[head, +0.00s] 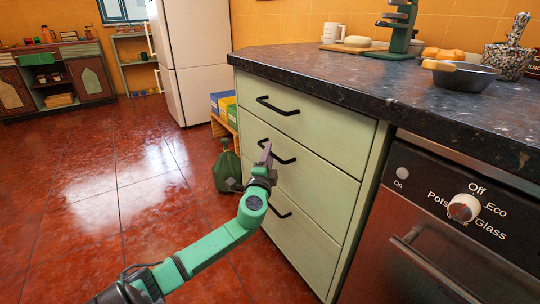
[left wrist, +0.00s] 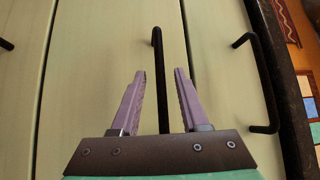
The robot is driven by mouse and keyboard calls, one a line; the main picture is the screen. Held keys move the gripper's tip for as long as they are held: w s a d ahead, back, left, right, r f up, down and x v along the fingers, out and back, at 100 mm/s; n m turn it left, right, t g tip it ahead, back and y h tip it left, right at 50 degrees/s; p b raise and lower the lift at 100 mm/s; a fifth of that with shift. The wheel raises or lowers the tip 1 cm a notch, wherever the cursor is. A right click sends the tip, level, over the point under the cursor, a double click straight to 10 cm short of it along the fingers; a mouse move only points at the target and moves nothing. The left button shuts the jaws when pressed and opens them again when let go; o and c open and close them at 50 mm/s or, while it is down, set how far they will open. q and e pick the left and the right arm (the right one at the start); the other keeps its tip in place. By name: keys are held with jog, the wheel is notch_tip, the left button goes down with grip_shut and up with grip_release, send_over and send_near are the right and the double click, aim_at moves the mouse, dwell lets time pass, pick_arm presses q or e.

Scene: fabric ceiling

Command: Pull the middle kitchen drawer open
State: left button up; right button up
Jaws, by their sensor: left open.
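The middle drawer (head: 300,172) is a pale green front in a cabinet of three stacked drawers, and it looks closed. Its black bar handle (head: 284,155) is partly hidden by my left gripper in the head view. My left gripper (head: 265,154) is at this handle, its fingers pointing at the drawer front. In the left wrist view, the purple fingers of the left gripper (left wrist: 160,75) are apart, with the middle handle (left wrist: 158,45) running between them. I see a gap on both sides of the handle. My right gripper is in neither view.
The top drawer handle (head: 277,106) and bottom drawer handle (head: 281,212) are close above and below. A dark countertop (head: 330,85) overhangs the drawers. An oven (head: 450,220) stands to the right. A green bag (head: 227,171) sits left of the cabinet. The red floor (head: 90,220) is clear.

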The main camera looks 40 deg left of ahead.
pick_arm(q)
jog(key=shift+w+a+r, duration=0.15)
jog(key=shift+w+a, duration=0.2)
jog(key=shift+w, duration=0.25)
grip_shut()
dwell(1.0)
